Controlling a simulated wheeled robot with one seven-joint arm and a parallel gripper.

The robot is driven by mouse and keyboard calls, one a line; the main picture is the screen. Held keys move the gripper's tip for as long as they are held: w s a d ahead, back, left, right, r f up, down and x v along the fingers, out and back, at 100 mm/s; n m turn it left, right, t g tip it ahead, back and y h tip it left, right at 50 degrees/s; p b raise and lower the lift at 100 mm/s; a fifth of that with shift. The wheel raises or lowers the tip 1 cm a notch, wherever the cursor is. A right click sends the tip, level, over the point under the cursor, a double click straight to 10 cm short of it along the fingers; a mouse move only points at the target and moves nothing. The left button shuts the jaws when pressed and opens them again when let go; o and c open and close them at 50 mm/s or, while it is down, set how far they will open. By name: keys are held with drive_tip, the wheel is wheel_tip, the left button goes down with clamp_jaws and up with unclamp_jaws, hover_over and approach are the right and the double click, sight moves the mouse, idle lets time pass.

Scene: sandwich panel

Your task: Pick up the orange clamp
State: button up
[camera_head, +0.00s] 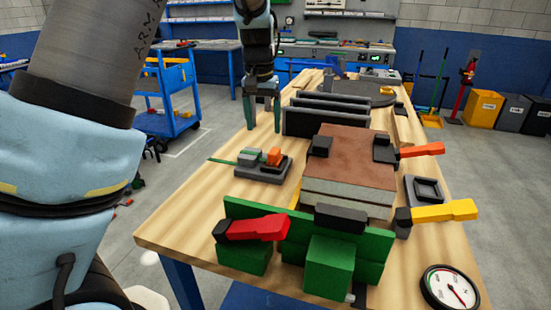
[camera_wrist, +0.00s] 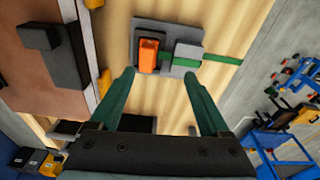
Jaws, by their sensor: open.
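A small orange piece (camera_head: 274,156) sits on a dark grey tray (camera_head: 262,174) on the wooden bench, beside a grey-green piece (camera_head: 250,156). In the wrist view the orange piece (camera_wrist: 148,54) is a block with a hollow, and the grey tray (camera_wrist: 170,26) lies under it. A clamp with an orange-red handle (camera_head: 422,150) is at the right edge of the brown-topped panel stack (camera_head: 358,150). I cannot tell which one is the orange clamp. My gripper (camera_head: 263,122) is open, empty and pointing down above the bench; in the wrist view its fingertips (camera_wrist: 159,75) are apart, near the tray.
A green fixture (camera_head: 330,265) with a red-handled clamp (camera_head: 258,228) stands at the front. A yellow-handled clamp (camera_head: 445,212) and a dial gauge (camera_head: 450,290) are at the right. Black upright plates (camera_head: 330,118) stand behind the stack. The bench's left front is clear.

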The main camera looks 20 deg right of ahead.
sight(274, 151)
drive_tip(key=shift+s+d+r, duration=0.1)
drive_tip(key=shift+d+r, duration=0.05)
drive_tip(key=shift+d, duration=0.4)
drive_tip(key=shift+s+d+r, duration=0.1)
drive_tip(key=shift+d, duration=0.4)
drive_tip(key=shift+s+d+f+m, duration=0.1)
drive_tip(key=shift+d+m, duration=0.2)
drive_tip(key=shift+d, duration=0.1)
drive_tip(key=f, duration=0.3)
drive_tip(key=f+p, duration=0.1)
drive_tip(key=f, duration=0.1)
drive_tip(key=shift+w+d, duration=0.2)
drive_tip(key=shift+d, duration=0.05)
drive_tip(key=shift+w+a+f+p, duration=0.1)
drive_tip(key=shift+f+p, duration=0.35)
drive_tip(key=shift+f, duration=0.95)
drive_tip(key=shift+w+f+p, duration=0.1)
drive_tip(key=shift+f+p, duration=0.35)
drive_tip(key=shift+f, duration=0.9)
drive_tip(key=shift+c, duration=0.2)
clamp_jaws()
